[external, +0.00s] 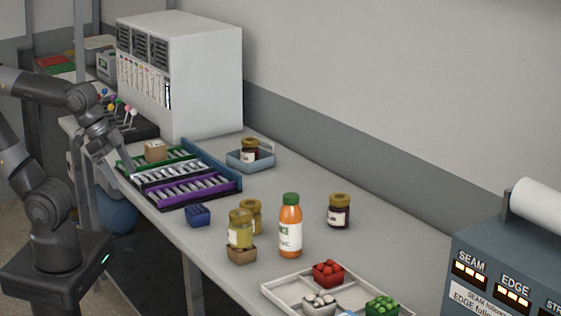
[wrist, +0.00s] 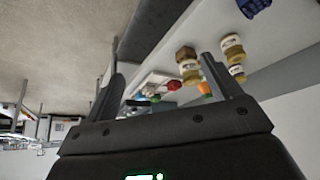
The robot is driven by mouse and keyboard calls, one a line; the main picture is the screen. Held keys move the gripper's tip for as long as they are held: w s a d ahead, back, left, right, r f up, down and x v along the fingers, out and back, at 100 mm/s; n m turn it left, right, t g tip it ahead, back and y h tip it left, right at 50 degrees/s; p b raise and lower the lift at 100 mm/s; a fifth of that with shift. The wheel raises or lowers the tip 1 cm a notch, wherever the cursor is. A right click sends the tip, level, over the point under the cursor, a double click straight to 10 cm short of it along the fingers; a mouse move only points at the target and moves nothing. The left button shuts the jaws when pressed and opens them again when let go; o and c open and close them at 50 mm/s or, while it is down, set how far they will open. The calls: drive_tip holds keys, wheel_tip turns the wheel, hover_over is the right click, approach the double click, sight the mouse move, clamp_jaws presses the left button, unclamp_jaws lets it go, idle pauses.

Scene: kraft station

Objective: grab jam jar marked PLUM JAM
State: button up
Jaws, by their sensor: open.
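Several jars with gold lids stand on the grey bench; their label text is too small to read. One dark jar (external: 249,151) is in a blue-grey tray (external: 235,163) near the white cabinet. Another dark jar (external: 339,212) stands alone right of the orange bottle. My gripper (external: 127,170) is at the left bench edge by the coloured racks, away from the jars. In the wrist view my gripper (wrist: 160,62) is open and empty, with jars (wrist: 232,47) beyond its right finger.
An orange bottle (external: 290,228) stands beside the yellowish jars. A dark blue box (external: 198,216) is near the front edge. Green and purple racks (external: 185,191) lie close to my gripper. A white divided tray (external: 277,292) holds punnets in front.

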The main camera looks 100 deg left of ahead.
drive_tip(key=w+a+r, duration=0.2)
drive_tip(key=w+r, duration=0.1)
drive_tip(key=w, duration=0.4)
drive_tip(key=w+a+r, duration=0.1)
drive_tip(key=w+r, duration=0.2)
drive_tip(key=w, duration=0.3)
drive_tip(key=g, duration=0.1)
hover_over(339, 208)
drive_tip(key=s+a, duration=0.3)
drive_tip(key=s, duration=0.1)
wheel_tip(339, 208, down, 15)
drive_tip(key=shift+m, duration=0.4)
drive_tip(key=x, duration=1)
drive_tip(key=shift+d+f, duration=0.15)
drive_tip(key=shift+f, duration=0.25)
drive_tip(key=shift+c, duration=0.2)
